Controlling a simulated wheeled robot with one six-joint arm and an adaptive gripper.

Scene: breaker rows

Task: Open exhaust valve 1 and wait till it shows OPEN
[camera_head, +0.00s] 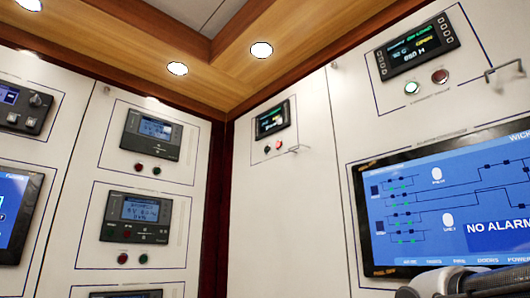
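No label reading exhaust valve 1 is legible in this view. A large blue screen (458,200) on the right wall shows a line diagram with small green and dark symbols, two white ovals and the words "NO ALARM". A grey part of my arm shows at the bottom right, in front of the screen's lower edge. My gripper is not visible.
Several meter panels (152,134) line the left wall.

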